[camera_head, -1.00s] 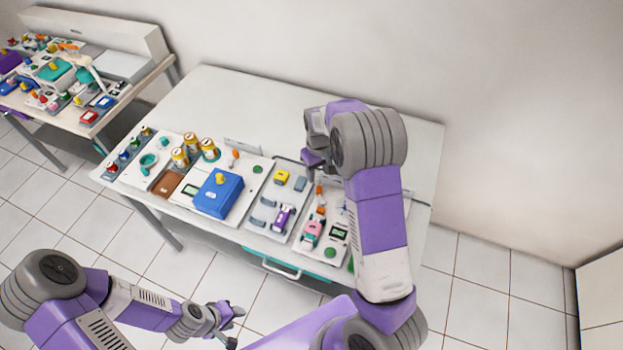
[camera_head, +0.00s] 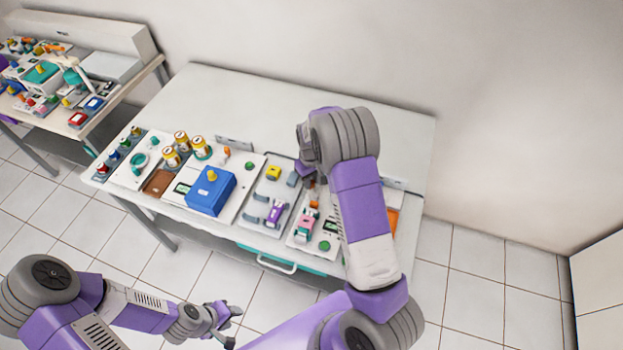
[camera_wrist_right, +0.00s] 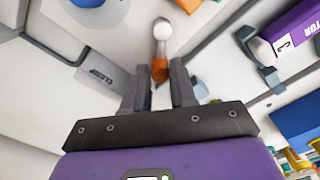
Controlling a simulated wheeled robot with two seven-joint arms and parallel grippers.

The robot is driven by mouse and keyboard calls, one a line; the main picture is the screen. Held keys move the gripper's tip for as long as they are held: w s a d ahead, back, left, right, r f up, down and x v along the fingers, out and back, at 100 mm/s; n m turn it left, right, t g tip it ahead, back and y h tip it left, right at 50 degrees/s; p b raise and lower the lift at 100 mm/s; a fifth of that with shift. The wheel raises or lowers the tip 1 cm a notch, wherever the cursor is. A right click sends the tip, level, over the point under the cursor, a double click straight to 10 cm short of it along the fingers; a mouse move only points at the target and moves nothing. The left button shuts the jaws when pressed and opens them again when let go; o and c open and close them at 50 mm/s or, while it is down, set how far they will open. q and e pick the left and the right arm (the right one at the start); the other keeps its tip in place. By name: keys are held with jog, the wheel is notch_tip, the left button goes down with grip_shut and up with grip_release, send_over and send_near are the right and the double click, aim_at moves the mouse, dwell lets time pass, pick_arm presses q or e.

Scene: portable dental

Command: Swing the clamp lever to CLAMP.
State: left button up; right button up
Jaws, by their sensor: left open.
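In the right wrist view a lever with a white ball end and an orange part (camera_wrist_right: 160,70) stands between my right fingertips (camera_wrist_right: 161,72). It looks like the clamp lever, but no CLAMP lettering is readable. The fingers are apart by little more than the orange part's width; contact is unclear. In the head view my right gripper (camera_head: 308,174) is over the back of the right-hand panels, its fingers largely hidden by its wrist. An orange piece (camera_head: 313,192) shows just below it, behind a pink-and-teal device (camera_head: 306,224). My left gripper (camera_head: 228,318) is open and empty, in front of the table.
A purple cartridge (camera_head: 276,212) lies on a grey tray left of the pink device. A blue box (camera_head: 210,192), several yellow-topped jars (camera_head: 182,140) and another orange-tipped lever (camera_head: 227,151) stand further left. The back of the white table (camera_head: 290,105) is clear.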

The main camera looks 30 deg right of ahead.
grip_shut()
jog(key=shift+d+m, duration=0.1)
jog(key=shift+m, duration=0.2)
jog(key=m, duration=0.1)
jog(key=d+m, duration=0.1)
jog(key=m, duration=0.1)
jog(key=m+p, duration=0.1)
jog(key=m, duration=0.1)
jog(key=shift+s+d+r, duration=0.1)
jog(key=shift+s+d, duration=0.2)
jog(key=shift+s, duration=0.1)
jog(key=m, duration=0.2)
jog(key=s+d+m+p, duration=0.1)
jog(key=m, duration=0.1)
jog(key=shift+s+m, duration=0.1)
jog(key=shift+m, duration=0.2)
jog(key=shift+s+d+m+p, duration=0.1)
jog(key=shift+s+m+p, duration=0.25)
jog(key=shift+m, duration=0.65)
jog(key=shift+s+d+m+p, duration=0.1)
jog(key=shift+s+m+p, duration=0.25)
jog(key=shift+m, duration=0.65)
jog(key=shift+o, duration=2.2)
grip_release()
